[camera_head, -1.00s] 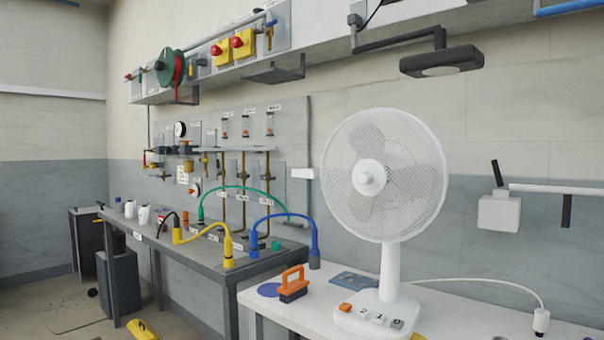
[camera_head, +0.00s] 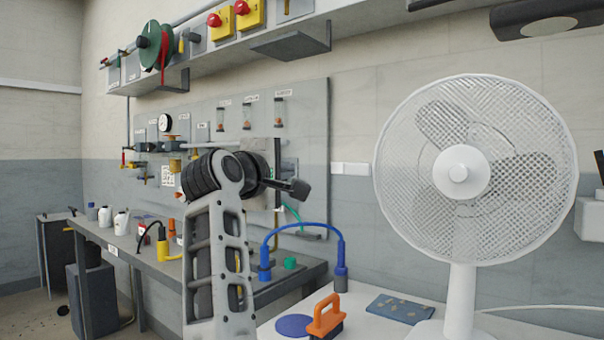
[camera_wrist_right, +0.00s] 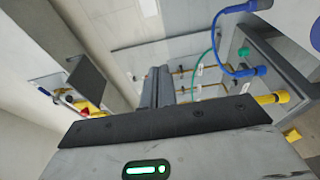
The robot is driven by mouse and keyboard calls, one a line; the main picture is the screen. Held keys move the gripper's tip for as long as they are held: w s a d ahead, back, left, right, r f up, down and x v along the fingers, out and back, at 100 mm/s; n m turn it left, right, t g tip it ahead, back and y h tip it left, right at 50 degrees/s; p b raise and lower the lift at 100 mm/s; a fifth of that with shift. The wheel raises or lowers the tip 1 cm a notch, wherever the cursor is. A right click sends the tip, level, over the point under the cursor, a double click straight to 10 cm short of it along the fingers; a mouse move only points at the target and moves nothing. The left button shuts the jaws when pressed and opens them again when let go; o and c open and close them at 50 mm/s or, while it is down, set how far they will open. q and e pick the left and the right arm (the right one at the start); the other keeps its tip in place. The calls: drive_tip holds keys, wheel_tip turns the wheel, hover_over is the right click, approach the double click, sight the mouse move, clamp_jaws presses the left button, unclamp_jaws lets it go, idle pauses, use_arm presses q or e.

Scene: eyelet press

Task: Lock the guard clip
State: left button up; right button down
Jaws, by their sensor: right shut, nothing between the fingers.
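No guard clip can be clearly picked out in either view. A white fan (camera_head: 460,170) with a round wire guard stands at the right of the head view; no separate clip shows on its rim. My right arm rises in the middle of the head view, and my right gripper (camera_head: 298,188) points right, in front of the wall panel and left of the fan, apart from it. In the right wrist view its dark fingers (camera_wrist_right: 157,86) are together with nothing between them. My left gripper is in neither view.
A grey panel (camera_head: 312,110) with gauges and pipes hangs behind my right arm. A blue looped hose (camera_head: 303,225), an orange-handled block (camera_head: 326,318) and a blue disc (camera_head: 293,325) are below. A shelf (camera_head: 290,40) overhangs the panel. Open air lies between gripper and fan.

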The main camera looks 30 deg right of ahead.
sight(359, 168)
use_arm(q)
drive_tip(key=p, duration=0.1)
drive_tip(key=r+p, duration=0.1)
drive_tip(key=p, duration=0.1)
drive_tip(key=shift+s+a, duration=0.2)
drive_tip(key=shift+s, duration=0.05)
use_arm(e)
drive_tip(key=w+d, duration=0.1)
drive_tip(key=d, duration=0.8)
drive_tip(key=shift+w, duration=0.25)
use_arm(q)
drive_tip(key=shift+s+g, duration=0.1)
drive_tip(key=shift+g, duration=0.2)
use_arm(e)
drive_tip(key=shift+d, duration=0.15)
